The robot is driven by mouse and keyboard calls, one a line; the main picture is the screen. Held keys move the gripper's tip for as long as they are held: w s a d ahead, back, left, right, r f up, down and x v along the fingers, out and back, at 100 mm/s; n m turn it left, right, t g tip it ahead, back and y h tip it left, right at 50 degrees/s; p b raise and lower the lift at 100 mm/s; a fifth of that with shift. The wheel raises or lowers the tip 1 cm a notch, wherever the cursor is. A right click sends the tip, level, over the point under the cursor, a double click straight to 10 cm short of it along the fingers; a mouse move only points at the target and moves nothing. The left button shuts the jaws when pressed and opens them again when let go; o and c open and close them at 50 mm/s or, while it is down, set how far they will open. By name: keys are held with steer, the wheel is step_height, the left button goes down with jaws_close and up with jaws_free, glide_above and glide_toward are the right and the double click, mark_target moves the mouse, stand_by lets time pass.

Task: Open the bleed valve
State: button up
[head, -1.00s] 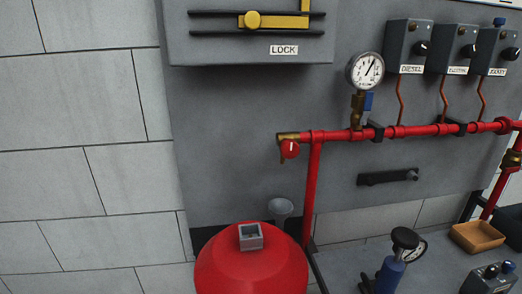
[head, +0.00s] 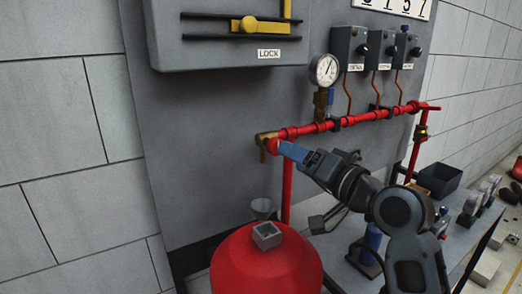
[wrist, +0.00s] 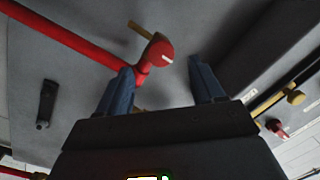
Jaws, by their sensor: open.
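The bleed valve is at the left end of the red pipe, with a brass body (head: 263,139) and a round red knob (head: 272,146). In the wrist view the red knob (wrist: 159,54) has a white mark and lies ahead of the fingers, roughly between their tips. My gripper (head: 288,150) has blue fingers and reaches in from the right, close to the knob; it also shows in the wrist view (wrist: 162,70). The fingers are apart and nothing is held between them. The head view does not show clearly whether a finger touches the knob.
The red pipe (head: 345,119) runs along the grey panel, with a pressure gauge (head: 325,70) above it. A lock box (head: 240,32) is above the valve. A red tank (head: 266,268) with a grey square piece (head: 267,235) stands below. A dark bin (head: 434,181) is at right.

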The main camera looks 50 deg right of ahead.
mark_target(276, 155)
steer(key=w, duration=0.2)
steer(key=w+d+p, duration=0.1)
steer(key=w, duration=0.4)
steer(key=shift+w+d, duration=0.15)
steer(key=shift+w, duration=0.15)
steer(key=c, duration=1)
